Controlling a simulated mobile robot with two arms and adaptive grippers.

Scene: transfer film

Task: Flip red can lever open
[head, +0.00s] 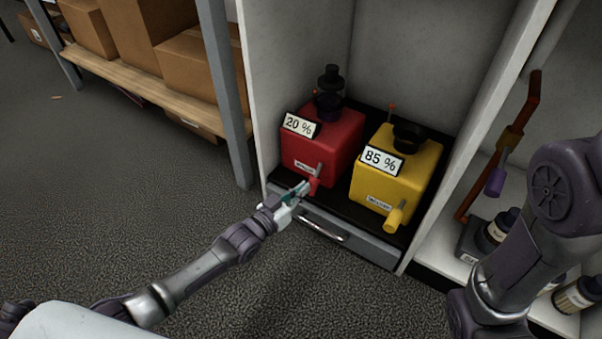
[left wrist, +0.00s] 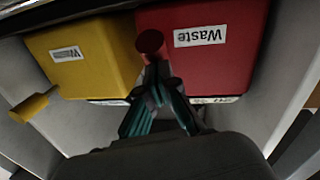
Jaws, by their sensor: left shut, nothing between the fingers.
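The red can (head: 322,143) stands on the left of a black shelf in the cabinet, with a "20 %" sign on top. Its lever and red spout (head: 315,182) are at the lower front. My left gripper (head: 304,187) is shut and empty, with its fingertips right at this spout. In the left wrist view the red can (left wrist: 222,60) appears upside down with a "Waste" label. The red round end of the spout (left wrist: 151,42) is just beyond the fingertips of the left gripper (left wrist: 156,72). I cannot tell whether they touch. My right gripper is out of view.
A yellow can (head: 408,170) with an "85 %" sign and yellow spout stands right of the red one. A drawer with a metal handle (head: 323,229) is below. Cabinet walls close in both sides. Cardboard boxes (head: 205,70) sit on a left shelf; bottles stand at right.

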